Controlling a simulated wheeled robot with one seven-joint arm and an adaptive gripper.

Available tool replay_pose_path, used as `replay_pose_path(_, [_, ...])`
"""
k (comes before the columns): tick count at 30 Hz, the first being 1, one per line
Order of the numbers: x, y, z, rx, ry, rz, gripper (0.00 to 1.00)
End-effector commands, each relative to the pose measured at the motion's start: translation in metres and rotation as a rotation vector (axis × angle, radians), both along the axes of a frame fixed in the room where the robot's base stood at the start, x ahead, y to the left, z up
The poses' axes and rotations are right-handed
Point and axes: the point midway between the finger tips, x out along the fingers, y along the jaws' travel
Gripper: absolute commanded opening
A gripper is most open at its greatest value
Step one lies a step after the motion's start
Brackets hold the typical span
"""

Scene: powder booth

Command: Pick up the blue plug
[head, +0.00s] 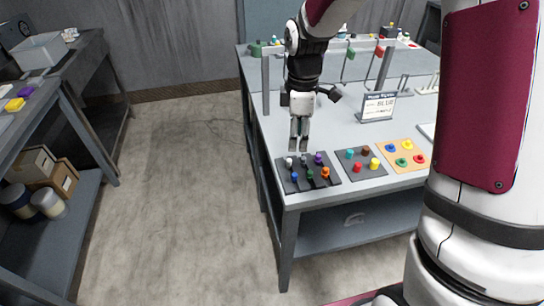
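The blue plug (294,177) stands at the front left of a dark mat (331,181) on the near left corner of the grey table. Several other plugs share the mat: white (289,162), purple (318,158), green (310,175) and orange (325,173). My gripper (299,149) points down over the back of the mat, behind the blue plug in the picture and apart from it. Its two fingers look close together. The view is too small to tell whether they are open or shut.
A second mat (345,172) with coloured pieces and an orange board (383,164) with coloured rings lie to the right. A grey frame (266,85) rises at the back. Open floor lies left of the table.

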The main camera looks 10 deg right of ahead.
Motion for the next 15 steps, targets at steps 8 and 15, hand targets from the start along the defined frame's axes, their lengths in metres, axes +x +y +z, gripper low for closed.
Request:
replay_pose_path(8, [-0.002, 0.001, -0.038, 0.002, 0.011, 0.015, 0.39])
replay_pose_path(15, [-0.001, 0.0, -0.078, 0.001, 0.007, 0.012, 0.39])
